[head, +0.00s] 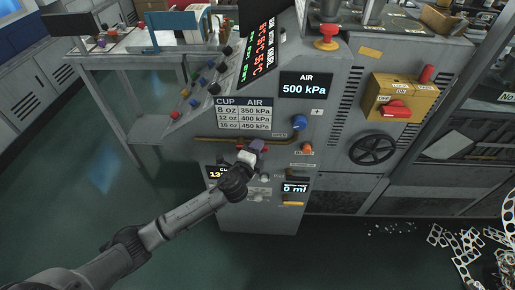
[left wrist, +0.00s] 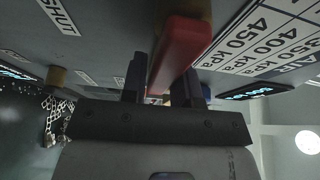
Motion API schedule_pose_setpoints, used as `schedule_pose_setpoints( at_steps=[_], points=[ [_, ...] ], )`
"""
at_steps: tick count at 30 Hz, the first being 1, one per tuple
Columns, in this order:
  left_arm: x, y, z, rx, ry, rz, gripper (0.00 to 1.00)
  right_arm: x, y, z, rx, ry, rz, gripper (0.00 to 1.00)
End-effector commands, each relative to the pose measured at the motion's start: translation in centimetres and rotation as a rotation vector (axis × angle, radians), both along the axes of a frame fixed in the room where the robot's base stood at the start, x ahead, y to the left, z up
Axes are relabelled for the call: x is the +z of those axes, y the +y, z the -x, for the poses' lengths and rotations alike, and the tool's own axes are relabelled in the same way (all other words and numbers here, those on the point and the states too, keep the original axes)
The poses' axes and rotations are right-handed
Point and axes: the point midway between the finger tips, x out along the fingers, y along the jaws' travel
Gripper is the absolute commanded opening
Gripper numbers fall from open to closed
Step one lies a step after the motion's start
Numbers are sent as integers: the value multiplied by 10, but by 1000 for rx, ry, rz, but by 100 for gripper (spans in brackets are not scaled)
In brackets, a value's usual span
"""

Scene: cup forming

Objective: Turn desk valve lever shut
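The desk valve lever shows in the left wrist view as a red bar (left wrist: 182,52), running from the panel down between my fingers. In the head view a bit of red (head: 239,148) shows beside the fingers, mostly hidden by my gripper. My left gripper (head: 257,147) is at the front of the grey machine, below the cup and air chart. In the left wrist view its dark fingers (left wrist: 165,90) stand close on both sides of the red lever and appear shut on it. A SHUT label (left wrist: 59,16) is on the panel at the upper left. My right gripper is not in view.
Near the lever are a blue knob (head: 299,122), an orange knob (head: 307,148) and a 0 ml display (head: 295,188). A black handwheel (head: 372,149) and a yellow switch box (head: 400,98) are to the right. Open floor lies left; scrap strips (head: 455,250) lie at right.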

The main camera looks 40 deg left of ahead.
Motion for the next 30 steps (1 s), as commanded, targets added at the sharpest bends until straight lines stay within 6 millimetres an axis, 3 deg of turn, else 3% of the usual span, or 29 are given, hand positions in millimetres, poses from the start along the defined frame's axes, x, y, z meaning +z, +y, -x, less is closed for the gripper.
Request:
schedule_pose_setpoints(
  at_steps=[9, 20, 26, 30],
  points=[
    [0, 0, 0, 0, 0, 0, 0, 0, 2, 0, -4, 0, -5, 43],
    [1, 0, 0, 0, 7, -8, 0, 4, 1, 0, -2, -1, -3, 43],
    [0, 1, 0, 1, 52, -68, 0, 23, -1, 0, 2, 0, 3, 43],
    [-3, 1, 1, 1, 112, -152, 0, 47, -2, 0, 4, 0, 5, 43]
  ],
)
